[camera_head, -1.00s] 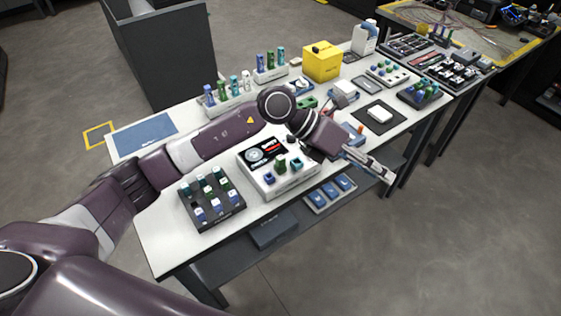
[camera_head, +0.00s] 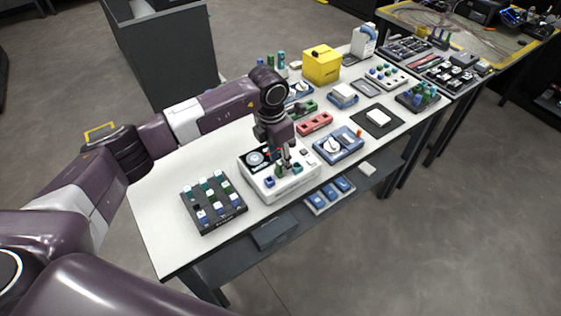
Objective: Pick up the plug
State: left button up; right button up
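Small plugs stand on the front of a white device (camera_head: 252,180) near the table's front edge: a blue plug (camera_head: 269,182), a green plug (camera_head: 281,171) and a teal plug (camera_head: 297,169). My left gripper (camera_head: 284,164) points down over this device, with its fingertips close to the green plug. I cannot tell whether the fingers touch or enclose it, nor whether they are open or shut. The gripper and wrist hide part of the device's top. My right gripper is not in view.
A dark rack (camera_head: 235,213) of several plugs stands left of the device. Right of it are a blue unit (camera_head: 328,156) and a red block (camera_head: 314,124). A yellow box (camera_head: 321,66) stands behind. The table's left part (camera_head: 155,220) is bare.

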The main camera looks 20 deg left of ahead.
pick_arm(q)
jog(key=shift+w+d+f, duration=0.1)
jog(key=shift+f, duration=0.7)
jog(key=shift+c, duration=0.6)
grip_shut()
jog(key=shift+r, duration=0.15)
jog(key=shift+w+r, duration=0.1)
jog(key=shift+r, duration=0.45)
notch_tip(320, 180, up, 19)
jog(key=b, duration=0.4)
jog(key=shift+f, duration=0.1)
